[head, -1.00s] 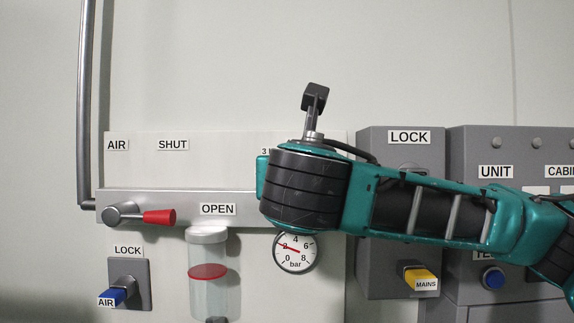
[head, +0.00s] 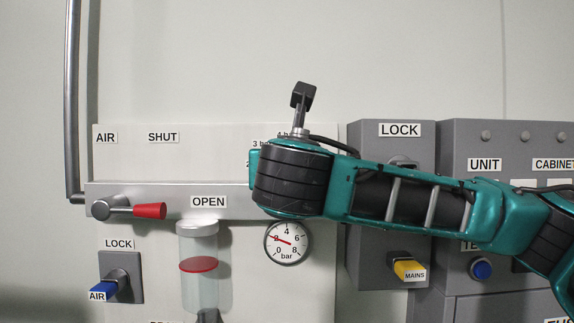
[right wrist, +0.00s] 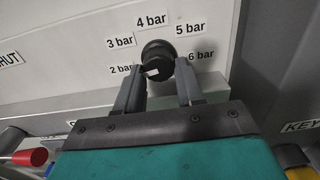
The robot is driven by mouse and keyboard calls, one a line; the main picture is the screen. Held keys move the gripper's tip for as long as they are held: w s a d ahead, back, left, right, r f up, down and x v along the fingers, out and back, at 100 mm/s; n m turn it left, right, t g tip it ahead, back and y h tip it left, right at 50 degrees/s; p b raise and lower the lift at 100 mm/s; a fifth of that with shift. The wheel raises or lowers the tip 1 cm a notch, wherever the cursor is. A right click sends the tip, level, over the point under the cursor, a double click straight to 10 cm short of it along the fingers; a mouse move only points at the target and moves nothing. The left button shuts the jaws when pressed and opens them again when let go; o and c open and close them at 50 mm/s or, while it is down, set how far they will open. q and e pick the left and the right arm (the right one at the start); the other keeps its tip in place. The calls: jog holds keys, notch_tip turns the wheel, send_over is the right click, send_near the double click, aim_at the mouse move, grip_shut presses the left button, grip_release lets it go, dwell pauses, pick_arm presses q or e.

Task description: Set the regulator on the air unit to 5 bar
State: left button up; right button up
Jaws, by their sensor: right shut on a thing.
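The regulator knob (right wrist: 157,52) is a dark round knob with a white mark, ringed by labels from 2 bar to 6 bar in the right wrist view. The mark sits on the knob's lower left, toward the 2 bar label (right wrist: 120,69). The 5 bar label (right wrist: 190,29) is up and right of the knob. My right gripper (right wrist: 160,75) is shut on the knob, one finger on each side. In the head view my right arm hides the knob and fingers. The pressure gauge (head: 288,253) shows its red needle near 2.
A red-handled air valve (head: 148,211) and a blue AIR lock (head: 106,288) are at the left. A clear bowl (head: 199,287) hangs left of the gauge. The grey lock box (head: 380,180) with a yellow MAINS handle (head: 408,270) stands close on the right.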

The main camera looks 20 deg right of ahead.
jog(key=shift+c, duration=0.9)
jog(key=shift+a+r+m+b, duration=0.15)
jog(key=shift+m+b, duration=1.15)
jog(key=shift+m, duration=3.65)
jog(key=shift+d+r+m+b, duration=0.2)
jog(key=shift+m+b, duration=1.1)
jog(key=shift+m, duration=3.6)
jog(key=shift+a+r+m+b, duration=0.2)
jog(key=shift+m+b, duration=1.1)
jog(key=shift+m, duration=3.65)
